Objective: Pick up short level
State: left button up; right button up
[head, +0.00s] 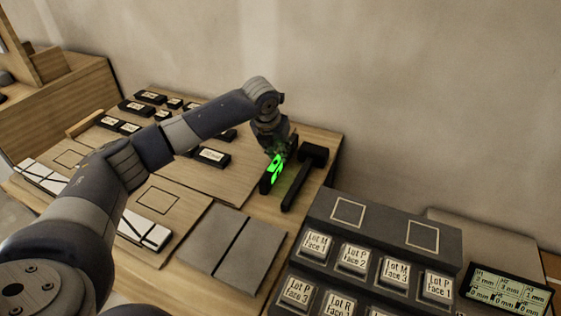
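The short level (274,173) is a small bright green and black bar. It lies on the wooden table near its back right part, left of a black mallet. My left gripper (276,147) points down at the far end of the level. Its fingers are dark and small here, so I cannot tell whether they are open or shut, or whether they touch the level. The gripper hides part of the level's far end. My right gripper is not in view.
The black mallet (304,176) lies close beside the level on the right. Grey tiles (232,247) lie in front. A dark box with labelled buttons (352,257) and a display (507,291) stand front right. Several labelled black blocks (212,157) are on the board behind my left arm.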

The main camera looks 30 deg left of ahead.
pick_arm(q)
jog(key=x, duration=0.4)
jog(key=shift+s+f, duration=0.15)
grip_shut()
